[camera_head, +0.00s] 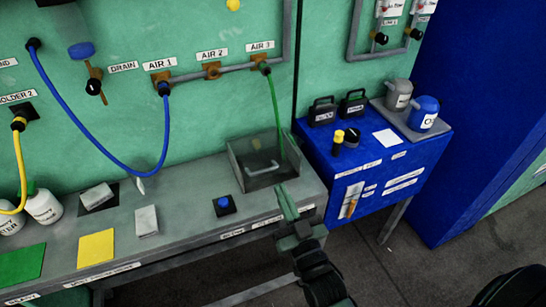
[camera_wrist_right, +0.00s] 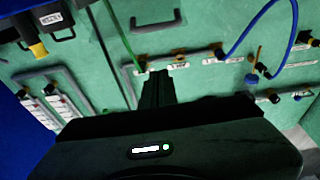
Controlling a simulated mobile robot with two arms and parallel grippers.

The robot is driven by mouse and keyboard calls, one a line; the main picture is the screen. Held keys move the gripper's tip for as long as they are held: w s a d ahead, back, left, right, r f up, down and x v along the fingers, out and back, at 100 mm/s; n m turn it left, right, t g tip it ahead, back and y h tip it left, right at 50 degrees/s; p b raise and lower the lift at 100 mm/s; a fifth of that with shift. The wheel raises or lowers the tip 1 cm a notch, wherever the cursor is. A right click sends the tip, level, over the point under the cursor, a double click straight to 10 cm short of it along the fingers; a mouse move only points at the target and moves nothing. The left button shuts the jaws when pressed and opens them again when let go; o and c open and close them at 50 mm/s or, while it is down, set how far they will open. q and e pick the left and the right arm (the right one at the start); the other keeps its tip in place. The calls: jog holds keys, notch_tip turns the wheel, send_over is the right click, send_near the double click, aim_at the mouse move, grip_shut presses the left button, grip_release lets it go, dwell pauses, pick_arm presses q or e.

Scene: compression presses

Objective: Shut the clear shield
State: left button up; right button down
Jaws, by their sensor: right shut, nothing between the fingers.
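The clear shield (camera_head: 237,158) is a see-through boxy cover at the right end of the grey bench, with a pale bar handle (camera_head: 265,167). A bar handle (camera_wrist_right: 156,24) also shows near the top of the right wrist view. I cannot tell how far the shield is open. My right gripper (camera_head: 286,200) is shut and empty, in front of the shield and a little below its handle, apparently apart from it. Its fingers point up in the right wrist view (camera_wrist_right: 157,76). My left gripper is not in view.
A green hose (camera_head: 273,105) runs from AIR 3 down to the shield. A blue button (camera_head: 224,203) sits on the bench left of my gripper. A blue cabinet (camera_head: 325,157) stands to the right, with an orange-tipped lever (camera_head: 351,207) on its front.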

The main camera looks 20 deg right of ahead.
jog(key=p, duration=0.1)
notch_tip(320, 180, up, 3)
jog(key=p, duration=0.3)
send_over(263, 177)
jog(key=s, duration=0.4)
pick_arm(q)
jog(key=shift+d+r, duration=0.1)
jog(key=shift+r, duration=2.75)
pick_arm(e)
jog(key=shift+g, duration=0.3)
jog(key=shift+s+d+f, duration=0.1)
jog(key=shift+f, duration=2.2)
jog(key=f+t+b, duration=0.1)
jog(key=f+b, duration=0.1)
jog(key=b, duration=0.2)
jog(key=f+t+b, duration=0.1)
jog(key=f+b, duration=0.2)
jog(key=b, duration=0.2)
jog(key=f+b, duration=0.3)
jog(key=b, duration=0.1)
jog(key=shift+s+t, duration=0.3)
jog(key=shift+t, duration=0.1)
jog(key=shift+f+b, duration=0.5)
jog(key=shift+b, duration=0.1)
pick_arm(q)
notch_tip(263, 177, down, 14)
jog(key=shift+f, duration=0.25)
